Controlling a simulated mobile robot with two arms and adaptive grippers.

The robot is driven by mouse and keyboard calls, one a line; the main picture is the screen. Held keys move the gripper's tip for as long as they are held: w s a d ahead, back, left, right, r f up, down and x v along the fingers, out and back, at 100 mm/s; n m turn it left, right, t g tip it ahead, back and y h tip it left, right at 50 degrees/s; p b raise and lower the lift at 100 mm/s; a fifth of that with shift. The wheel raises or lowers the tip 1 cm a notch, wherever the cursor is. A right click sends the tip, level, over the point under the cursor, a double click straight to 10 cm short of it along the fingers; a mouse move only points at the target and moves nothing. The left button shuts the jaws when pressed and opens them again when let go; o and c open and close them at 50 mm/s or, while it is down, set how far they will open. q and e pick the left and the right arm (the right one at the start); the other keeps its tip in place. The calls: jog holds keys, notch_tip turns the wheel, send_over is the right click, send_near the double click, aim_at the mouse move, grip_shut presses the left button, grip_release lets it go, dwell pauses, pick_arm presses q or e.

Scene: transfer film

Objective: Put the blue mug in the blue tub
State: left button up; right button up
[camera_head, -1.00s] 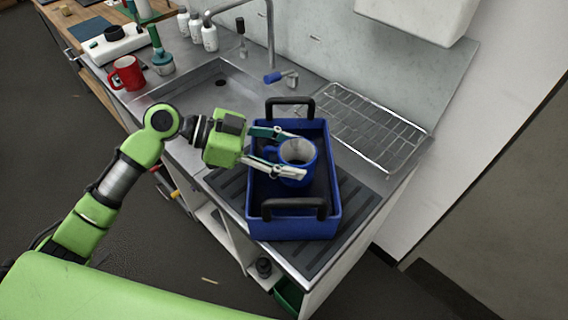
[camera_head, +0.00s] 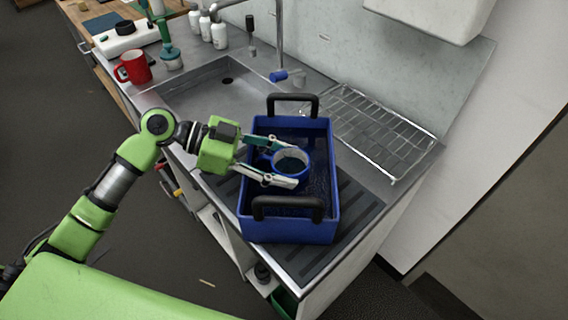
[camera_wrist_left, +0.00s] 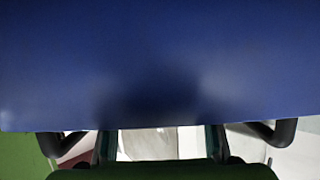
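The blue mug (camera_head: 291,180) is upright inside the blue tub (camera_head: 288,232), with its rim and inside visible from above in the head view. My left gripper (camera_head: 289,165) reaches over the tub's left wall and is shut on the mug, one finger on each side. Whether the mug's base touches the tub floor cannot be seen. In the left wrist view a blue wall of the tub (camera_wrist_left: 160,60) fills most of the picture and hides the mug and the fingertips. My right gripper is not in view.
The tub stands on the ribbed drainboard, with black handles (camera_head: 292,98) at its far and near ends. A wire rack (camera_head: 385,130) lies to its right. Behind are the sink (camera_head: 205,95) and tap (camera_head: 281,40). A red mug (camera_head: 134,67) and bottles stand at the back left.

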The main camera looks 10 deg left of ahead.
pick_arm(q)
jog(key=o, duration=0.4)
jog(key=shift+s+d+f, duration=0.1)
jog(key=shift+f, duration=0.25)
jog(key=shift+o, duration=0.2)
jog(key=shift+f, duration=0.1)
jog(key=shift+r+p, duration=0.5)
jog(key=shift+p, duration=0.15)
jog(key=shift+a+f+b, duration=0.1)
jog(key=shift+a+b, duration=0.45)
jog(key=shift+a, duration=0.15)
jog(key=r+b+v, duration=0.1)
jog(key=b+v, duration=0.1)
jog(key=v, duration=0.9)
jog(key=shift+d, duration=0.2)
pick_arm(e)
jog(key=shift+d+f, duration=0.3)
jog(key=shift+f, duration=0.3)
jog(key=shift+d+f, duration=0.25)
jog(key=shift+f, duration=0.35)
